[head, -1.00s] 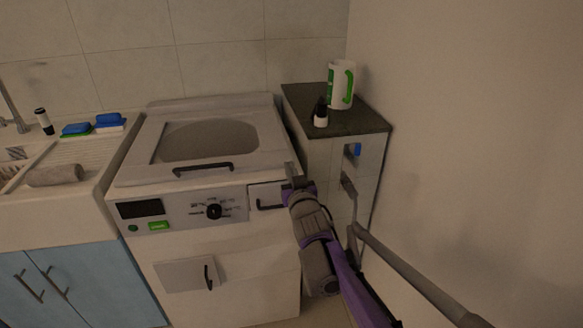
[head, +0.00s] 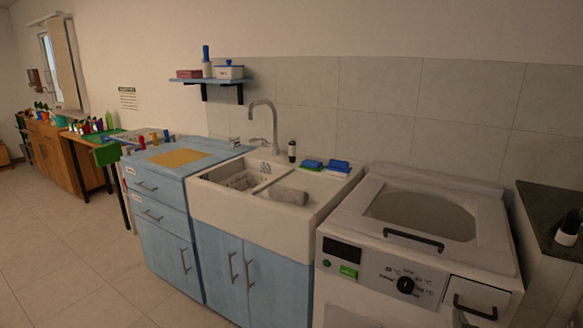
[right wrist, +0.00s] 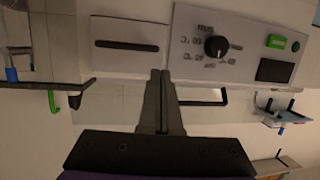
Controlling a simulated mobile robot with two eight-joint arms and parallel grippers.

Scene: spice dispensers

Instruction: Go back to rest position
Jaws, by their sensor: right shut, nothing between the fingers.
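My right gripper (right wrist: 161,80) shows in the right wrist view with its two fingers together and nothing between them. It is in front of the washing machine's panel, near the detergent drawer (right wrist: 125,38); I cannot tell the exact gap. My left gripper is in neither view now.
A sink (head: 215,205) with a grey roll and sponges is left of the machine. Blue cabinets (head: 150,235) stand farther left. A dark-topped cabinet (head: 545,205) with a small black-capped bottle (head: 568,228) is close on the right. The tiled floor (head: 60,240) at left is clear.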

